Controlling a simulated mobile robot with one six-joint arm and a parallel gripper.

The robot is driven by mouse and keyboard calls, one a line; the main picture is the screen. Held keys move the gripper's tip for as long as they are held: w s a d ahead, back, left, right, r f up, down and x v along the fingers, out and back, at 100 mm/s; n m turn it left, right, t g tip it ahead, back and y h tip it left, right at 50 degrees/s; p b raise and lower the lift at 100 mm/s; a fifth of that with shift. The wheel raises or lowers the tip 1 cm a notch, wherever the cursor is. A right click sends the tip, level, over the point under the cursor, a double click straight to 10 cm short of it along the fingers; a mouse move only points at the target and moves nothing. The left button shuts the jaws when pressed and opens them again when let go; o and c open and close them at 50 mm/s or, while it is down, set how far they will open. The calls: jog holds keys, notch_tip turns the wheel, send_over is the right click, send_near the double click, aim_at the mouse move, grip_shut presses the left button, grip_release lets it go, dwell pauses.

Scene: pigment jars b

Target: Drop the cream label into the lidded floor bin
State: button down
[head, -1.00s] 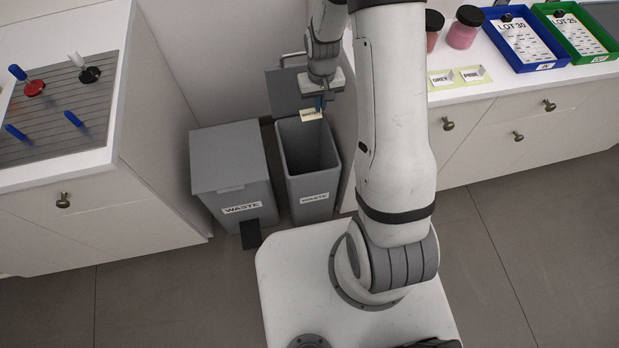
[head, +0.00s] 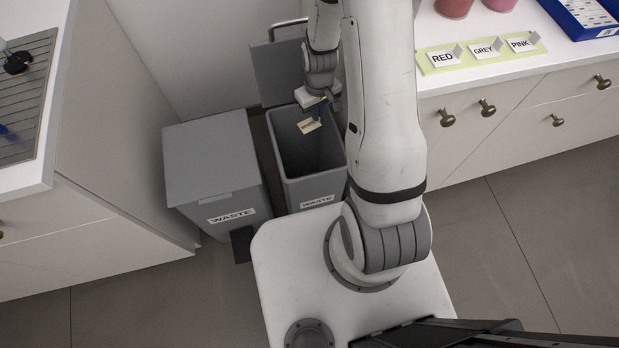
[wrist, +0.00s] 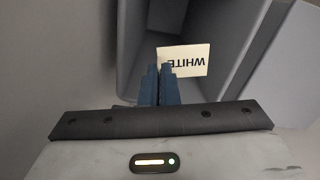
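The cream label (head: 309,125), reading WHITE in the wrist view (wrist: 186,60), is pinched at one edge in my gripper (head: 319,108). My gripper's blue fingers (wrist: 160,82) are close together, and the label sticks out to one side. It hangs over the open mouth of the right grey bin (head: 315,190), which is marked WASTE. That bin's lid (head: 276,72) stands raised at the back. A second grey WASTE bin (head: 213,160) stands to its left with its lid shut. The right bin's floor is in shadow.
A white cabinet (head: 100,190) stands at left. A counter (head: 510,70) at right bears a green strip with RED, GREY and PINK cards (head: 485,50), pink jars and a blue tray (head: 585,18). A black pedal (head: 241,246) sits before the left bin.

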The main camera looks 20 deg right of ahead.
notch_tip(320, 180, down, 5)
jog(key=b, duration=0.2)
jog(key=shift+b, duration=0.4)
jog(key=shift+r, duration=0.1)
jog(key=c, duration=1.6)
grip_release()
notch_tip(320, 180, up, 8)
jog(key=shift+f+p, duration=0.1)
jog(key=shift+p, duration=0.6)
